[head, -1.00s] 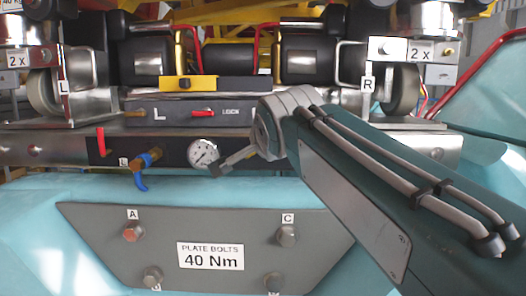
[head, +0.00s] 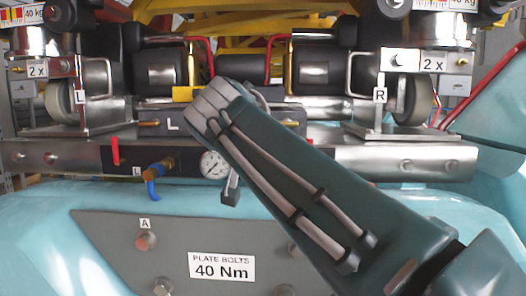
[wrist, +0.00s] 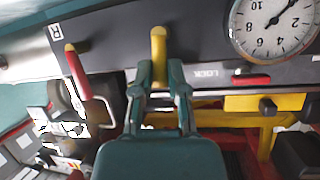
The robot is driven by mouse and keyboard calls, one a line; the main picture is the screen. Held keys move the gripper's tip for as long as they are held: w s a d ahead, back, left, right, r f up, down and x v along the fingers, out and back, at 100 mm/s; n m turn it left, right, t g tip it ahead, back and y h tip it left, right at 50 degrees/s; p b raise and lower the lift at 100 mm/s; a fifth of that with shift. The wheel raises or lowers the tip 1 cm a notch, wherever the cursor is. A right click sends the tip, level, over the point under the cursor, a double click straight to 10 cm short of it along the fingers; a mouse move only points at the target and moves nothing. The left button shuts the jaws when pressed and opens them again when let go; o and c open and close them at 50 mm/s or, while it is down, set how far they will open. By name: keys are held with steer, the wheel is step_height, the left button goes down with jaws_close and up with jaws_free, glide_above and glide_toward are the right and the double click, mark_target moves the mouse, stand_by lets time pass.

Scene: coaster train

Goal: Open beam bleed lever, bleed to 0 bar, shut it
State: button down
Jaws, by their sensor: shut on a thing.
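In the wrist view a yellow lever (wrist: 158,45) stands out from the dark panel beside a round white gauge (wrist: 272,22). My gripper (wrist: 158,75) is shut on the lower part of this lever, one finger on each side. The gauge shows upside down with its needle lying diagonally; I cannot tell the exact reading. In the head view the gauge (head: 213,166) sits on the beam. My arm hides the lever and most of my gripper there.
A red lever (wrist: 75,65) stands by the R label in the wrist view, with a small red handle (wrist: 251,80) beside LOCK. In the head view a brass valve with a blue handle (head: 153,190) and a red lever (head: 116,150) are left of the gauge.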

steer(key=shift+a+f+n, duration=0.2)
steer(key=shift+a+n, duration=0.05)
steer(key=shift+n, duration=0.15)
steer(key=shift+h, duration=0.3)
steer(key=c, duration=0.7)
jaws_free()
steer(key=shift+w+a, duration=0.1)
steer(key=shift+o, duration=0.2)
steer(key=shift+r, duration=0.15)
steer(key=shift+s+r, duration=0.1)
steer(key=shift+s, duration=0.2)
steer(key=v, duration=1.1)
steer(key=shift+a, duration=0.25)
